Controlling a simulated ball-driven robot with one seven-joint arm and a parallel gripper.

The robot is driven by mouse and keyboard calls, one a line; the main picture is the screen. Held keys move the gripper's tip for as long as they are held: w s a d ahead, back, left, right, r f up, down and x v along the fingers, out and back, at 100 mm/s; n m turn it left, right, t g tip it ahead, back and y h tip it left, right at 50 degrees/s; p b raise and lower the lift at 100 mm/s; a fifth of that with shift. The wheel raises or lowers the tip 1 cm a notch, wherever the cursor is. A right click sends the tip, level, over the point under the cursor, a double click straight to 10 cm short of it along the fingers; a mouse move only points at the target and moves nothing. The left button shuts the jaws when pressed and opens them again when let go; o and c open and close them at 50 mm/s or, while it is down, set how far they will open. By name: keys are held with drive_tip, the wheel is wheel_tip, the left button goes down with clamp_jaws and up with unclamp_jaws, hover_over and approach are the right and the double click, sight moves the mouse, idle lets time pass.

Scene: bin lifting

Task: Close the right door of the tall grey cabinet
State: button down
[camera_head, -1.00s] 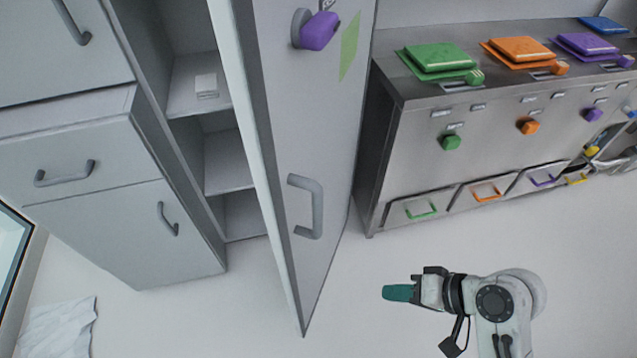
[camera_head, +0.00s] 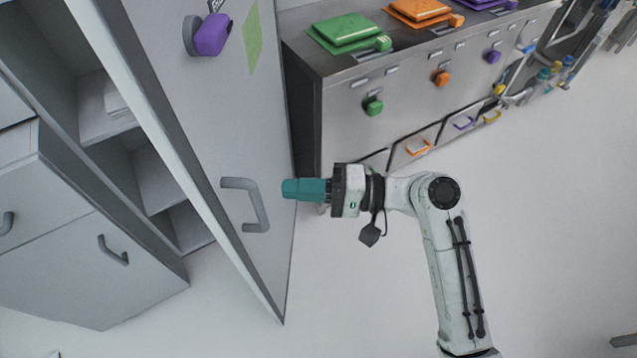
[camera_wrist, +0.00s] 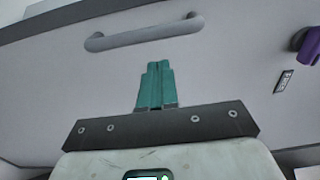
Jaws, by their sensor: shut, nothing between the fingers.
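The right door (camera_head: 200,130) of the tall grey cabinet (camera_head: 75,55) stands open in the head view, its outer face towards my arm. Its grey handle (camera_head: 250,205) is on that face. My gripper (camera_head: 285,189), with teal fingers, is shut and empty just right of the handle, pointing at the door. In the wrist view the shut fingers (camera_wrist: 160,68) point at the door face (camera_wrist: 220,75), just below the handle (camera_wrist: 145,34) in the picture. I cannot tell whether the fingertips touch the door. Open shelves (camera_head: 150,175) show inside the cabinet.
A purple knob (camera_head: 212,35) and a green sticker (camera_head: 253,38) are on the door. A metal counter (camera_head: 340,85) with coloured lids and drawers stands behind my gripper. Grey drawers (camera_head: 85,255) stand at the left. The floor (camera_head: 560,220) at the right is clear.

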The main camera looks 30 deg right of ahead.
drive_tip(key=p+x, duration=0.1)
drive_tip(key=x, duration=0.6)
drive_tip(key=shift+w+a+f+p, duration=0.1)
drive_tip(key=shift+w+a+p, duration=0.1)
drive_tip(key=shift+a+p, duration=0.15)
drive_tip(key=shift+w+a, duration=0.1)
